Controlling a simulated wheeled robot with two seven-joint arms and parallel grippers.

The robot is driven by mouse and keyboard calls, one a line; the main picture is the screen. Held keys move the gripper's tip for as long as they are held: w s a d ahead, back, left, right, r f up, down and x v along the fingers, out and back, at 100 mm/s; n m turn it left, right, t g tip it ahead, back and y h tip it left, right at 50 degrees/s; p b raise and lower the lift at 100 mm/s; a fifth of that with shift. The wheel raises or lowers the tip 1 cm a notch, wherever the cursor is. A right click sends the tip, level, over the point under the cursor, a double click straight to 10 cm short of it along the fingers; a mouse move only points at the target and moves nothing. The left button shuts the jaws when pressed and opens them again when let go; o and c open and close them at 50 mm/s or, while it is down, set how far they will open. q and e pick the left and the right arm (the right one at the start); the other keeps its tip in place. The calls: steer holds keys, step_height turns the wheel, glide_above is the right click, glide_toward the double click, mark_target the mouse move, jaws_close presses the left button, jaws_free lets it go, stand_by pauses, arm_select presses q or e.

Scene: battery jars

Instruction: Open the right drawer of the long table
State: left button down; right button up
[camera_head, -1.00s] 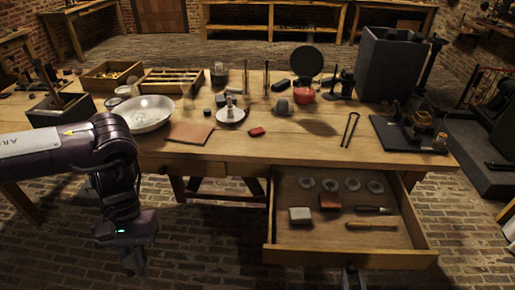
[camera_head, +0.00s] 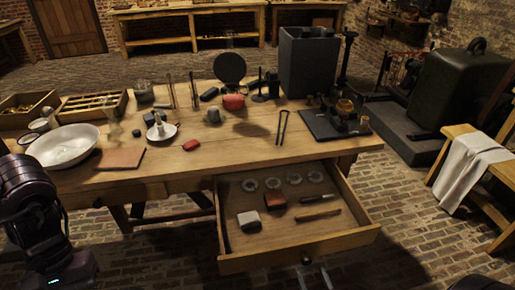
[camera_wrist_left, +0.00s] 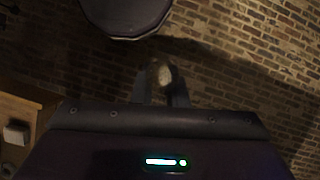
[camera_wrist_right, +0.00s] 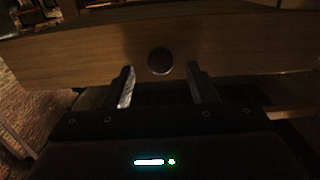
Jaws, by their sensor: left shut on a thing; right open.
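The right drawer (camera_head: 300,246) of the long table (camera_head: 222,160) is pulled well out, its inside visible. Its front carries a dark round knob (camera_head: 306,261), which also shows in the right wrist view (camera_wrist_right: 160,61). My right gripper (camera_head: 316,278) is open just in front of the drawer front. In the right wrist view its fingers (camera_wrist_right: 160,86) stand apart, either side of and slightly below the knob, not closed on it. My left gripper (camera_wrist_left: 161,82) is shut on a small pale round thing (camera_wrist_left: 164,75), partly hidden by the fingers; its fingertips are outside the head view.
The drawer holds several pale discs (camera_head: 272,183), a white block (camera_head: 249,220), a reddish block (camera_head: 275,200) and tools (camera_head: 318,216). A white basin (camera_head: 64,146) stands on the table's left. A bench with a white cloth (camera_head: 470,170) stands at right. Brick floor right of the drawer is clear.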

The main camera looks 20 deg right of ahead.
arm_select(q)
steer(key=shift+f+b, duration=0.35)
steer(key=shift+f, duration=0.05)
arm_select(e)
steer(key=v, duration=0.9)
arm_select(q)
steer(key=shift+r+p, duration=0.3)
steer(key=shift+r, duration=0.05)
steer(key=shift+r+p, duration=0.25)
steer(key=shift+p, duration=0.05)
arm_select(e)
steer(key=s+a+f+n+g+y, duration=0.15)
steer(key=a+f+g, duration=0.25)
steer(key=f, duration=0.5)
steer(key=s+a+f+n+g+y, duration=0.1)
steer(key=a+f+g+y, duration=0.25)
steer(key=f, duration=0.65)
arm_select(q)
steer(key=shift+r, duration=0.25)
steer(key=shift+r+p, duration=0.25)
steer(key=shift+p, duration=0.25)
arm_select(e)
steer(key=s+d+f+n+g, duration=0.1)
steer(key=s+f+n+g, duration=0.1)
steer(key=s+f+g, duration=0.7)
steer(key=s+f, duration=0.3)
steer(key=s, duration=0.1)
steer(key=shift+f+n+h, duration=0.2)
steer(key=shift+n+h, duration=0.1)
steer(key=shift+n, duration=0.05)
